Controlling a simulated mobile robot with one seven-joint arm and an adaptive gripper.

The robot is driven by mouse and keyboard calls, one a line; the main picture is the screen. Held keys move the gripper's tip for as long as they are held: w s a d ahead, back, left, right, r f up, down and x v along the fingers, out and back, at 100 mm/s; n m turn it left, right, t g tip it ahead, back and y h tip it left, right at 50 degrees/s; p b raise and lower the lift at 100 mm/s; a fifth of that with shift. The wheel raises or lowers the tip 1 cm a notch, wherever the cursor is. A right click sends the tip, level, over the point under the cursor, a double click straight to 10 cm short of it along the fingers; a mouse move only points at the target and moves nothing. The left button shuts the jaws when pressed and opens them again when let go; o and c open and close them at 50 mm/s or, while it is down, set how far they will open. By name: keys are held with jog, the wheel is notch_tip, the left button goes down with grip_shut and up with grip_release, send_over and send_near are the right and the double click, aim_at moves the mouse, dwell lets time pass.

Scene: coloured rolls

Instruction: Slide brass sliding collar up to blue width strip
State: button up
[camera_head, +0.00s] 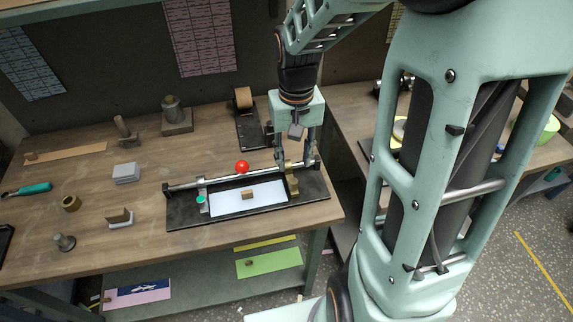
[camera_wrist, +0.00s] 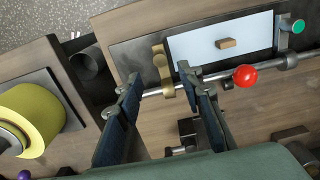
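The brass sliding collar (camera_head: 291,181) sits on the metal rail near the right end of the black fixture; it also shows in the wrist view (camera_wrist: 162,66). The pale blue strip (camera_head: 262,192), a wide flat panel in the fixture, lies just beside the collar; it also shows in the wrist view (camera_wrist: 200,46). My gripper (camera_head: 296,162) points down over the rail. Its fingers (camera_wrist: 160,82) are spread on either side of the collar along the rail, with visible space between fingers and collar.
A red ball (camera_head: 242,166) is at the rail, left of my gripper. A grey collar with a teal knob (camera_head: 201,198) stands at the strip's left end. A small brown block (camera_head: 247,195) lies on the strip. A tape holder (camera_head: 244,112) stands behind the fixture.

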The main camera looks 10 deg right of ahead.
aim_at(293, 181)
notch_tip(293, 181, down, 8)
jog(key=shift+f, duration=0.2)
grip_shut()
dwell(0.4)
